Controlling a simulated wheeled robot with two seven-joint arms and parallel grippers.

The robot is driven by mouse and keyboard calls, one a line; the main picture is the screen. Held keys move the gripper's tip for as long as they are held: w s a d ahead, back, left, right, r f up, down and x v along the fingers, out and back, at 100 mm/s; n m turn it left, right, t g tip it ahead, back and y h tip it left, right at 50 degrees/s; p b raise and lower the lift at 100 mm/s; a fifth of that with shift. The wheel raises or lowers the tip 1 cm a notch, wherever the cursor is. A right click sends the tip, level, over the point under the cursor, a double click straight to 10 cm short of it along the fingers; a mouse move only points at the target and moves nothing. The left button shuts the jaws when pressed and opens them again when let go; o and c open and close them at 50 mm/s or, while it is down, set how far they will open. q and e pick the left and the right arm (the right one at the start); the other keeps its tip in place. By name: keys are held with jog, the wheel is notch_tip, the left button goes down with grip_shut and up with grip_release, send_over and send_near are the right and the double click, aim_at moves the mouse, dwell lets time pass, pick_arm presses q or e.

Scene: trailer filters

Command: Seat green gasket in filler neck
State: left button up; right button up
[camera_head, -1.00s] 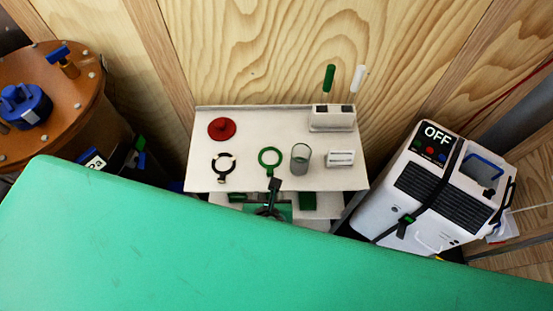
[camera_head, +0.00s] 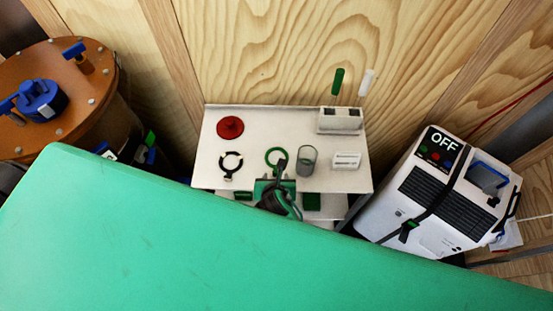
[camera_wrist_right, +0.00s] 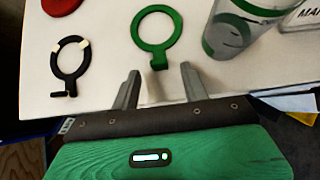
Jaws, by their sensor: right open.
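The green gasket (camera_head: 267,157), a flat ring with a short tab, lies on the white table. It also shows in the right wrist view (camera_wrist_right: 139,32), with its tab towards my gripper. My right gripper (camera_head: 280,166) is at the table's front edge, partly over the gasket in the head view. In the right wrist view my right gripper (camera_wrist_right: 159,82) is open and empty, its fingers either side of the line of the tab. I see no gap closed on the tab. My left gripper is not in view. I cannot identify the filler neck for certain.
The white table (camera_head: 212,175) also holds a black ring (camera_head: 222,164), a red disc (camera_head: 230,127), a clear cup (camera_head: 307,160), a white block (camera_head: 346,161) and a holder with two handles (camera_head: 340,121). An orange tank (camera_head: 25,70) stands left, a white OFF unit (camera_head: 410,205) right.

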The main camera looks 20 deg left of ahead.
jog(key=shift+x, duration=1)
grip_shut()
jog(key=shift+r, duration=0.1)
